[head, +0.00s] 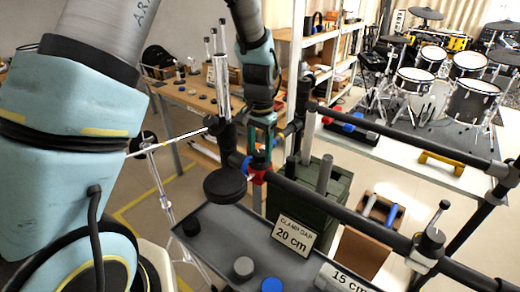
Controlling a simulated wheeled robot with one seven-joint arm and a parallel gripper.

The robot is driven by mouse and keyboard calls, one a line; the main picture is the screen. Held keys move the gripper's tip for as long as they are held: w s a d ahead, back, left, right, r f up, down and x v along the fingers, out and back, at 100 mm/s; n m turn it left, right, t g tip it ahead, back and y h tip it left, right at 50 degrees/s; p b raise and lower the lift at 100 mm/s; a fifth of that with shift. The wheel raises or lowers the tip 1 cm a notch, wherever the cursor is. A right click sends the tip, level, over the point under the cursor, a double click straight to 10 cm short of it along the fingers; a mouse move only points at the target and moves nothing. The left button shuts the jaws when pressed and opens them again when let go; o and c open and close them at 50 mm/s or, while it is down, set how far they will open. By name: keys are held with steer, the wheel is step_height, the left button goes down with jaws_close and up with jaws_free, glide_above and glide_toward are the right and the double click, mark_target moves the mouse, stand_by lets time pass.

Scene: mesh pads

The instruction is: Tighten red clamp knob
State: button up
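A small red clamp part (258,172) sits on the dark rail, left of the picture's middle, with a blue piece (245,165) beside it. A dark top shows just above the red part; I cannot tell whether it belongs to the knob. My gripper (262,146) points down right above the red clamp. Its two teal fingers stand apart with a gap between them. The fingertips are close to the clamp's top, and whether they touch or grip it is too small to tell. A black round pad (225,186) hangs left of the clamp.
Dark rails (345,215) cross the middle and right. A grey tray (215,240) below bears a "CLAMP GAP 20 cm" sign (291,235), with a "15 cm" sign (343,280) nearby. A green crate (338,185) stands behind. A workbench (190,98) and drums (415,80) are farther back.

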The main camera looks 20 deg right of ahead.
jaws_close()
steer(key=shift+m, duration=0.3)
steer(key=m, duration=0.2)
steer(key=shift+m+b, duration=0.3)
steer(key=m, duration=0.3)
steer(key=shift+m, duration=0.3)
steer(key=m+p, duration=0.2)
steer(key=m, duration=0.3)
steer(key=shift+m, duration=0.7)
steer(key=shift+o, duration=2.3)
jaws_free()
